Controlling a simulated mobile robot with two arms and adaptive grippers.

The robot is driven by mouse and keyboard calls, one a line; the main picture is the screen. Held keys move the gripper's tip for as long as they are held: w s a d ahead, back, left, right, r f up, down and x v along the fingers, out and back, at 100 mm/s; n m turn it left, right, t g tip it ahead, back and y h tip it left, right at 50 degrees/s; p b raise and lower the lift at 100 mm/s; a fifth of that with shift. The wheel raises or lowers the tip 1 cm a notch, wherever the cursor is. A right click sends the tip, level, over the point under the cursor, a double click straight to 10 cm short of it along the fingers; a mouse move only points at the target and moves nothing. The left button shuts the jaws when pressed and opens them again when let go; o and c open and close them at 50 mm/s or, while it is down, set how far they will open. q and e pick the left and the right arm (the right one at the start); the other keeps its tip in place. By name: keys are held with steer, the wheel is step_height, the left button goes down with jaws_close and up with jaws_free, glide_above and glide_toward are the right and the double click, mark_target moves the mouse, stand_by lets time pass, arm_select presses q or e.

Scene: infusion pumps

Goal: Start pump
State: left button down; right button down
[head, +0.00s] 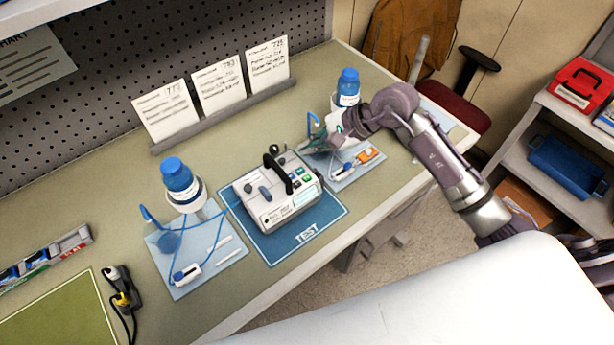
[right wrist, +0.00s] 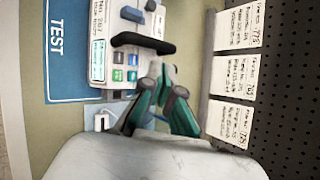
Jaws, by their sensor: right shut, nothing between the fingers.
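The pump (head: 275,197) is a white box with a black carry handle (head: 278,174) and a front panel. It sits on the blue TEST mat (head: 315,234) in the head view. The right wrist view shows its panel (right wrist: 125,72) with a lit display and several small buttons, some green and some blue. My right gripper (head: 312,146) is behind and to the right of the pump. In the right wrist view my right gripper (right wrist: 162,78) is shut and empty, with its fingertips beside the handle end. My left gripper does not show.
Blue-capped bottles (head: 177,176) (head: 347,86) stand on pale mats with tubing, left and right of the pump. Three written cards (head: 219,86) stand in a rack behind. A yellow-black tool (head: 122,290) lies at the left front. Bare table shows between the card rack and pump.

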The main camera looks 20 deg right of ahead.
steer(key=b, duration=0.4)
glide_above(296, 178)
steer(key=s+d, duration=0.2)
steer(key=d, duration=0.1)
steer(key=f, duration=0.7)
steer(key=shift+w+f, duration=0.15)
steer(key=shift+w, duration=0.05)
steer(key=shift+f, duration=0.4)
steer(key=shift+b, duration=0.3)
steer(key=shift+f+b, duration=0.35)
steer(key=shift+b, duration=0.35)
steer(key=shift+f+b, duration=0.5)
steer(key=shift+b, duration=0.15)
steer(key=shift+r, duration=0.15)
stand_by(0.4)
steer(key=shift+r, duration=0.75)
steer(key=shift+p, duration=0.3)
